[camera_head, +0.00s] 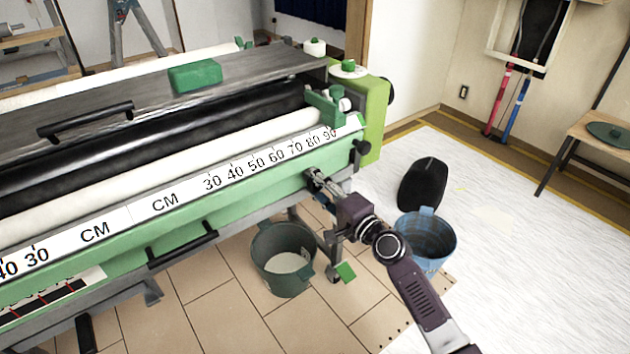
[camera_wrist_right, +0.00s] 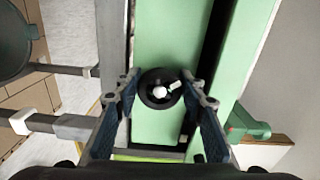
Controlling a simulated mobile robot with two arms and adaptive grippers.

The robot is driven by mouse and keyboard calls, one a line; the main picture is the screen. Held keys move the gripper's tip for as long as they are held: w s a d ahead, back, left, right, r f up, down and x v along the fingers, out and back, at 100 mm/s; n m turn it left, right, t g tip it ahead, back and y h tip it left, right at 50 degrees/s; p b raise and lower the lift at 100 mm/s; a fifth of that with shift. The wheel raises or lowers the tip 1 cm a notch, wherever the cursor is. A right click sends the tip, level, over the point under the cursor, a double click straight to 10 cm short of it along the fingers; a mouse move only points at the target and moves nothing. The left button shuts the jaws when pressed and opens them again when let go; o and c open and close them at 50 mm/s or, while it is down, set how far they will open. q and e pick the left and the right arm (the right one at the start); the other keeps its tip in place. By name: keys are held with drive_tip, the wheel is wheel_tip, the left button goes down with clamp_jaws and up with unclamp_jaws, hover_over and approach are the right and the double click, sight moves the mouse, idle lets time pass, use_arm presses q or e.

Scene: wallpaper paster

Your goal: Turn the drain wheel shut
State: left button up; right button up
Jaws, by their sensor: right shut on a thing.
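The drain wheel (camera_wrist_right: 150,99) is a small round black wheel with a white centre on the machine's green face, in the right wrist view. My right gripper (camera_wrist_right: 160,84) has a finger on each side of the wheel and is shut on it. In the head view my right gripper (camera_head: 314,178) is at the right end of the green wallpaper paster (camera_head: 255,187), just below the ruler strip. My left gripper is not in view.
A dark green bucket (camera_head: 270,262) stands on the floor below the machine's right end. A blue bucket (camera_head: 440,243) and a black rounded object (camera_head: 421,186) stand to its right. A wooden bench (camera_head: 598,131) is by the right wall. White covered floor lies open between.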

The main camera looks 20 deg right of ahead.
drive_tip(key=m+p, duration=0.2)
drive_tip(key=m, duration=0.3)
drive_tip(key=shift+r+m, duration=0.15)
drive_tip(key=shift+m, duration=0.25)
use_arm(q)
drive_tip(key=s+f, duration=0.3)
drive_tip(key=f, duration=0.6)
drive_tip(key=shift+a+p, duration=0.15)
drive_tip(key=shift+p, duration=0.15)
use_arm(e)
drive_tip(key=shift+d+m, duration=0.1)
drive_tip(key=shift+m, duration=0.8)
drive_tip(key=o, duration=1.2)
drive_tip(key=shift+s, duration=0.15)
drive_tip(key=v, duration=1.1)
drive_tip(key=shift+s+d, duration=0.1)
drive_tip(key=shift+s, duration=0.25)
